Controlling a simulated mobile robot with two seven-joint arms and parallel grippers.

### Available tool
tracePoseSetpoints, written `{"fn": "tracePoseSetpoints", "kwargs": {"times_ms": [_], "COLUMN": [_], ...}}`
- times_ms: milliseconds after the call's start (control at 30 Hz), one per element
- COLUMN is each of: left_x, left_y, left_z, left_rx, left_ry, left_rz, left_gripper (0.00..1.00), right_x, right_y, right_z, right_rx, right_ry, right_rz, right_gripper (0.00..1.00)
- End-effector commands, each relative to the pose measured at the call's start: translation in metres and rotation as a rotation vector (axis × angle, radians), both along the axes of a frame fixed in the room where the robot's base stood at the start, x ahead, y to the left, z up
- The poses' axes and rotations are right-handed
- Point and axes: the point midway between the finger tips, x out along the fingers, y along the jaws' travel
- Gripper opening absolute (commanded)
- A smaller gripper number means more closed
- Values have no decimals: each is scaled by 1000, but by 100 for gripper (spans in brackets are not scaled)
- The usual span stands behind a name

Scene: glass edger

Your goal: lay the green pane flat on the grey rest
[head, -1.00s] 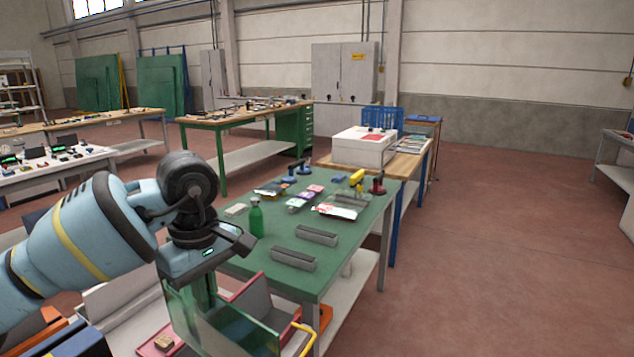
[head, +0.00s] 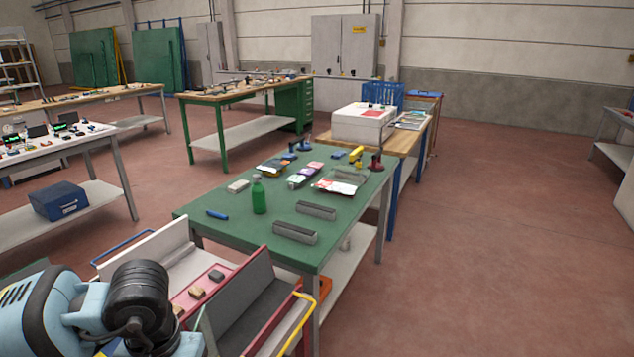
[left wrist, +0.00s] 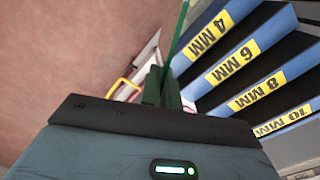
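The green pane (left wrist: 179,32) shows edge-on in the left wrist view as a thin green strip rising from between my left gripper's fingers. My left gripper (left wrist: 166,86) is shut on it. In the head view my left arm is at the bottom left, with its gripper below the picture's edge; I cannot make out the pane there. Two grey trough-like bars, a nearer one (head: 295,232) and a farther one (head: 316,210), lie on the green table (head: 345,235); they look like the grey rest, with nothing on them. My right gripper is not in view.
A rack with slots labelled 4 MM (left wrist: 212,33) to 10 MM is beside the pane. A cart with upright panels (head: 255,290) and a yellow handle (head: 300,325) stands before the table.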

Motion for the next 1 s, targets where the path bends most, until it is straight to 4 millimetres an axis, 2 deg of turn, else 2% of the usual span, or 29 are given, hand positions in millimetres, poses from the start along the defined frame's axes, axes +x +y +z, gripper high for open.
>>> {"fn": "tracePoseSetpoints", "kwargs": {"times_ms": [200, 367, 800, 1000], "left_x": [1, 3, 3, 0], "left_y": [-3, -22, -122, -142], "left_z": [0, 0, 0, 1], "left_rx": [-2, -7, -6, -1], "left_ry": [-2, 1, 2, -1], "left_rz": [-4, -5, -5, -2], "left_gripper": [0, 0, 0, 0], "right_x": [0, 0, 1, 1], "right_y": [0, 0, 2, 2], "right_z": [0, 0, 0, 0], "right_rx": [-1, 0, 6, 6], "right_ry": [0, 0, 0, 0], "right_rz": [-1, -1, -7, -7], "right_gripper": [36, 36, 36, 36]}}
